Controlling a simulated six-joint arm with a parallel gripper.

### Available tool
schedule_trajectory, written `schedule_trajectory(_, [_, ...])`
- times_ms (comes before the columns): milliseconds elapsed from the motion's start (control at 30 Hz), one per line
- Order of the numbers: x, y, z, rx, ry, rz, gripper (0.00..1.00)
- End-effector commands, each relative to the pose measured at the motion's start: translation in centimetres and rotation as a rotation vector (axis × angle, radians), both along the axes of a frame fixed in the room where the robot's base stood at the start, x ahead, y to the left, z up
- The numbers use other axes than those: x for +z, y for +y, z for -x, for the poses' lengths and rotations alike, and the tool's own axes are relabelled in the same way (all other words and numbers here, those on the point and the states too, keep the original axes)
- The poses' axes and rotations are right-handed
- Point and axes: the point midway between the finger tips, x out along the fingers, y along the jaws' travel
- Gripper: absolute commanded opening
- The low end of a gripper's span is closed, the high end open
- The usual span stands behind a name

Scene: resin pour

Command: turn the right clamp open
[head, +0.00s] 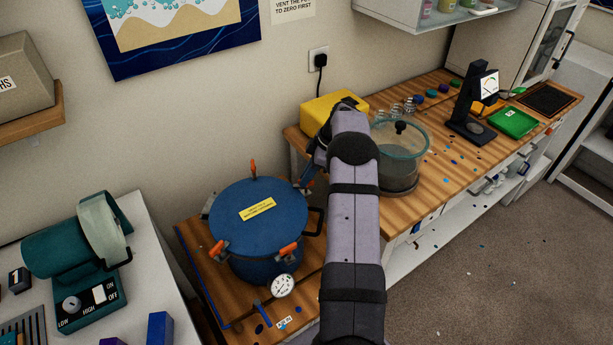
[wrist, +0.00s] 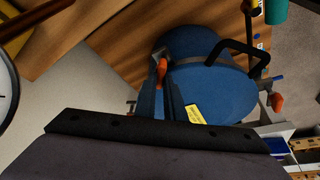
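The blue pressure pot (head: 265,210) has a round lid with a yellow label and several orange-handled clamps. My gripper (head: 308,180) is at the pot's right rim, partly hidden by my arm in the head view. In the wrist view, my gripper (wrist: 162,75) has the orange handle of the right clamp (wrist: 162,68) between its fingertips, with no clear gap on either side. The right clamp is mostly hidden in the head view. The back clamp (head: 253,168) stands upright. The left clamp (head: 218,249) and front clamp (head: 288,249) also show at the rim.
A gauge (head: 282,286) hangs at the pot's front, and a black handle (wrist: 240,58) sticks out from its side. A glass-lidded chamber (head: 400,165) and a yellow box (head: 330,108) stand right of the pot. A green motor unit (head: 75,240) is at left.

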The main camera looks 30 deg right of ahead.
Motion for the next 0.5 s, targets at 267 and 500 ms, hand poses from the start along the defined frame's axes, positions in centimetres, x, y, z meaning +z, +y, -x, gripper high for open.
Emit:
schedule_trajectory(267, [-0.04, 0.0, 0.01, -0.027, 0.0, 0.0, 0.0])
schedule_trajectory(500, [-0.22, 0.02, 0.01, -0.137, -0.003, 0.001, 0.0])
